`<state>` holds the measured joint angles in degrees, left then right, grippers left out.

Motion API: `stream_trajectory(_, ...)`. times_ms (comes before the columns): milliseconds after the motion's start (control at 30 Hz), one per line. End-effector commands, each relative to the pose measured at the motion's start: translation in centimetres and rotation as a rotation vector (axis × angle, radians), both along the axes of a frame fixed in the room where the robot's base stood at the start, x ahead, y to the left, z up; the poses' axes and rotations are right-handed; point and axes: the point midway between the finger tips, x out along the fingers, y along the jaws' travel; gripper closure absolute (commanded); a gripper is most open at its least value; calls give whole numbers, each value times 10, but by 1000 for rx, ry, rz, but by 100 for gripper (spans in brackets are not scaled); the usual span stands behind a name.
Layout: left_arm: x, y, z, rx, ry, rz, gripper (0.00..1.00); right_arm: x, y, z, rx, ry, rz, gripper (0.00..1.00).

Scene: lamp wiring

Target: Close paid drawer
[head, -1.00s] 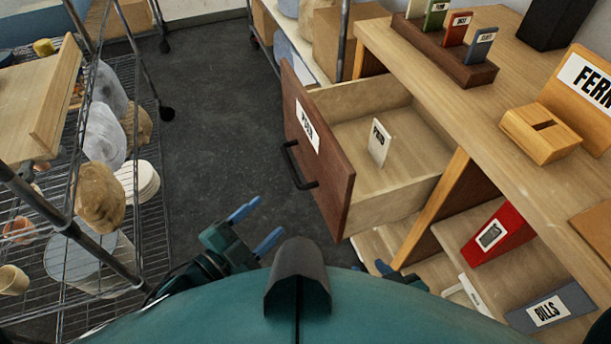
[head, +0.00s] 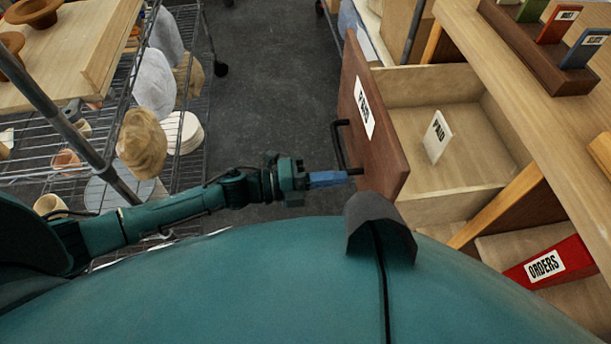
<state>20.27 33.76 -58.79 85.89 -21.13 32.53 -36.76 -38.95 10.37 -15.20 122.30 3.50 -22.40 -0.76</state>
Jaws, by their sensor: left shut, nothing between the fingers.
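The paid drawer (head: 398,165) stands pulled out from the wooden desk, its dark red-brown front facing left with a white label and a black bar handle (head: 344,148). A white card marked PAID (head: 437,137) stands inside the drawer. My left gripper (head: 350,172) is shut and empty, its blue fingers pointing right. Its tips are at the drawer front by the near end of the handle; I cannot tell whether they touch. My right gripper is not in view.
A wire rack (head: 190,170) with hats and bowls stands on the left. The grey floor (head: 270,80) between rack and desk is clear. A red ORDERS box (head: 545,264) lies in the desk's lower shelf. A card holder (head: 530,45) stands on the desk top.

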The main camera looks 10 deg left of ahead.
Motion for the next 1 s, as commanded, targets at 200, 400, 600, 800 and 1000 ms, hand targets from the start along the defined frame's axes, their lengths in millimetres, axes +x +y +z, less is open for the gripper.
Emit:
stream_trajectory(200, 10, -31, 1, -1, 0, 0, 100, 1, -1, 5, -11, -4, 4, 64)
stream_trajectory(400, 13, -40, 0, 0, 0, 1, 100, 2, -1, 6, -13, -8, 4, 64)
stream_trajectory(600, 13, -40, 0, 0, 0, 1, 100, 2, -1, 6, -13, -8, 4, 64)
stream_trajectory(800, 13, -41, 0, 0, 0, 1, 100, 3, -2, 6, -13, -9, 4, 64)
stream_trajectory(1000, 15, -48, 0, -2, -1, 0, 100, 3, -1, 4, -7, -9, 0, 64)
